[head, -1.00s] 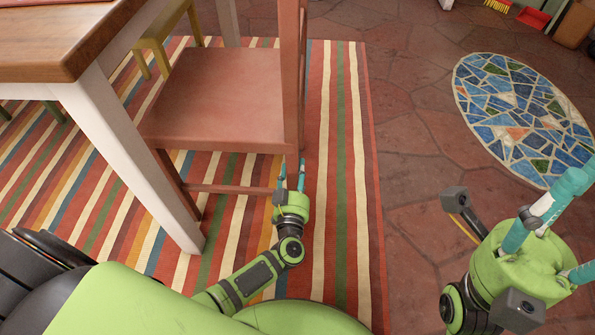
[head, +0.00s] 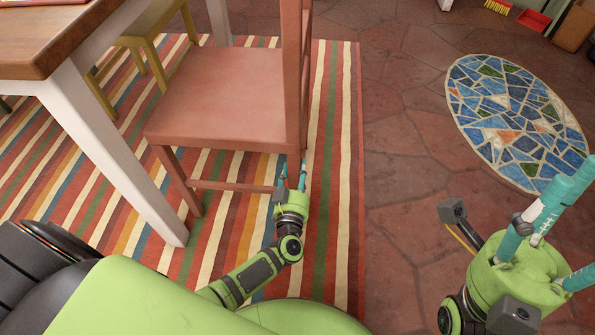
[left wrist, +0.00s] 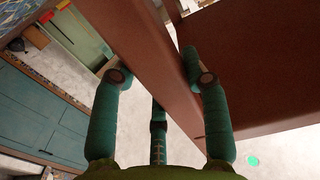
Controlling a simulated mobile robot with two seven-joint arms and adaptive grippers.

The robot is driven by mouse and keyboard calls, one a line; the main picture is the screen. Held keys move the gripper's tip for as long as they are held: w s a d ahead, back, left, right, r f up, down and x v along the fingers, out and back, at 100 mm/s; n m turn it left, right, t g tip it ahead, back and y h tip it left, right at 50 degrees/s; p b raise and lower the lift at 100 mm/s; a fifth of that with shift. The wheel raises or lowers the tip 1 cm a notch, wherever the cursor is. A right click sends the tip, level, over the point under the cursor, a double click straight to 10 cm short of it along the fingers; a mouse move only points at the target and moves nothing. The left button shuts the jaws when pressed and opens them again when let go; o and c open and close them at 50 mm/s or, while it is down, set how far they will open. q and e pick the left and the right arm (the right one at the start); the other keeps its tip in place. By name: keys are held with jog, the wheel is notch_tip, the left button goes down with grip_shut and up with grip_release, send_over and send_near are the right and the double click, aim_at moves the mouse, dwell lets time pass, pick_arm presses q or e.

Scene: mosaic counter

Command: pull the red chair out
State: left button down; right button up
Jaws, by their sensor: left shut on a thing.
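The red chair (head: 225,95) stands upright on the striped rug, beside the wooden table, in the head view. My left gripper (head: 293,175) is shut on the chair's near right leg, below the seat. In the left wrist view the teal fingers of my left gripper (left wrist: 160,78) lie on both sides of the reddish leg of the chair (left wrist: 150,50). The contact at the far side of the leg is partly hidden. My right gripper (head: 560,228) is at the lower right, its teal fingers spread and empty, away from the chair.
The wooden table (head: 60,42) with a white leg (head: 115,150) is left of the chair. A yellow stool (head: 150,45) stands behind. The striped rug (head: 335,200) ends right of the chair. Bare stone floor (head: 405,150) and an oval mosaic (head: 515,115) lie to the right.

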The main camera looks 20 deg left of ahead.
pick_arm(q)
jog(key=shift+d, duration=0.2)
jog(key=c, duration=0.6)
grip_release()
jog(key=shift+o, duration=0.2)
jog(key=shift+a, duration=0.1)
jog(key=v, duration=1.2)
